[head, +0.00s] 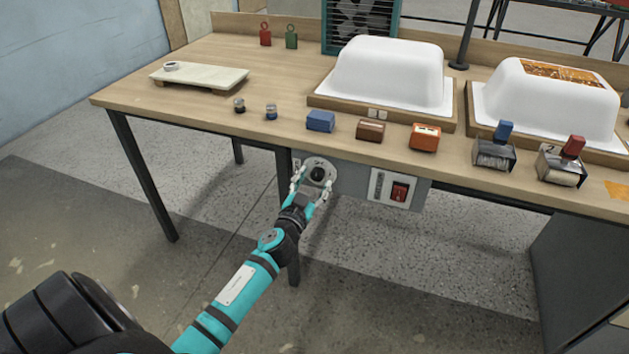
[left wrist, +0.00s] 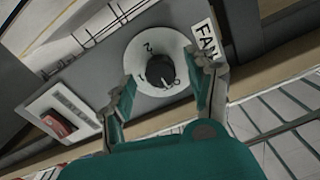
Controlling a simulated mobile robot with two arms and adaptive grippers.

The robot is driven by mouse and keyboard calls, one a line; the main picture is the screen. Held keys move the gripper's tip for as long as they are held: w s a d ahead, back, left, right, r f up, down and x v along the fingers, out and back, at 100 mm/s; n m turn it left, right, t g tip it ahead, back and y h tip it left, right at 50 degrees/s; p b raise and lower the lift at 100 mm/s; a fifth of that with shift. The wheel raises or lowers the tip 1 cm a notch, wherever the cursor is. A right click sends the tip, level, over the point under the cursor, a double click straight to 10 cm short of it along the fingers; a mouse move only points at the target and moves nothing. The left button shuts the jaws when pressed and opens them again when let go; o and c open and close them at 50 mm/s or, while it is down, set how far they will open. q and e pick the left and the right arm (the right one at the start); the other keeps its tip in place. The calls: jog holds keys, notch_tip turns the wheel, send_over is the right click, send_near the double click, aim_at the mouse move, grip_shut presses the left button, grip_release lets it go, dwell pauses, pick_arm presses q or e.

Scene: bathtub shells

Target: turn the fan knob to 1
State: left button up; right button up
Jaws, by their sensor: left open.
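The fan knob (head: 318,174) is a black round knob on a pale dial plate, set on a grey panel under the table's front edge. In the left wrist view the knob (left wrist: 160,71) sits on a round white dial (left wrist: 157,46) with numbers, beside a white FAN label (left wrist: 207,43). A white pointer mark on the knob seems to face the lower side of the dial, near the 0. My left gripper (head: 313,184) is open, with its fingers on either side of the knob. I cannot tell whether they touch it. My right gripper is not in view.
A red rocker switch (head: 399,191) sits on the same panel to the right. A fan (head: 360,25) stands at the back.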

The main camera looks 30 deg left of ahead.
pick_arm(q)
jog(key=shift+w+a, duration=0.1)
jog(key=shift+w, duration=0.45)
jog(key=c, duration=1.1)
jog(key=shift+c, duration=0.2)
